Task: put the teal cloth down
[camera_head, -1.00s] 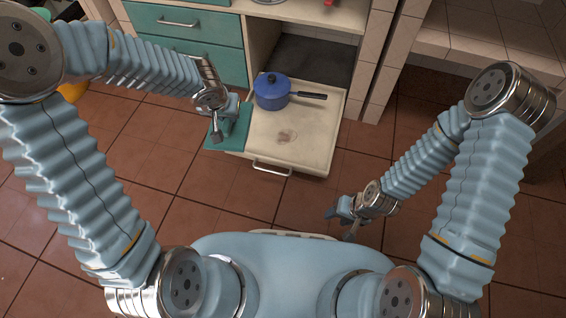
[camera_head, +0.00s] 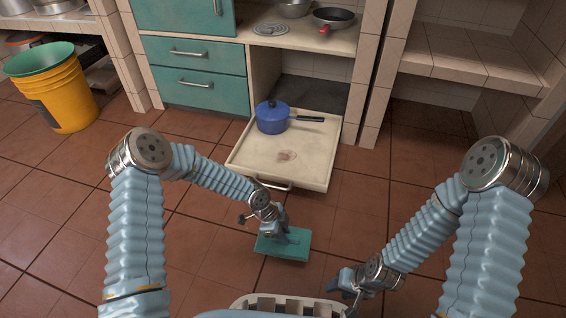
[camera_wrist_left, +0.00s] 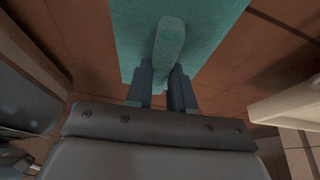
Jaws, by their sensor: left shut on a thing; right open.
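The teal cloth (camera_head: 297,250) is a flat rectangle in front of the pulled-out drawer in the head view. My left gripper (camera_head: 278,235) is shut on it and holds a raised ridge in its middle. In the left wrist view the cloth (camera_wrist_left: 207,30) spreads beyond the fingers, and the left gripper (camera_wrist_left: 168,82) pinches its ridge. Red tiles lie beneath it; the gap to the floor cannot be judged. My right gripper (camera_head: 350,284) is open and empty, low at the front right of the head view.
The open drawer (camera_head: 245,160) holds a blue lidded pot (camera_head: 272,117) and has a brownish stain near its front. A yellow bucket (camera_head: 62,95) stands at the left. A pan (camera_head: 334,18) rests on the counter above. Red floor tiles (camera_head: 60,210) are clear around the arms.

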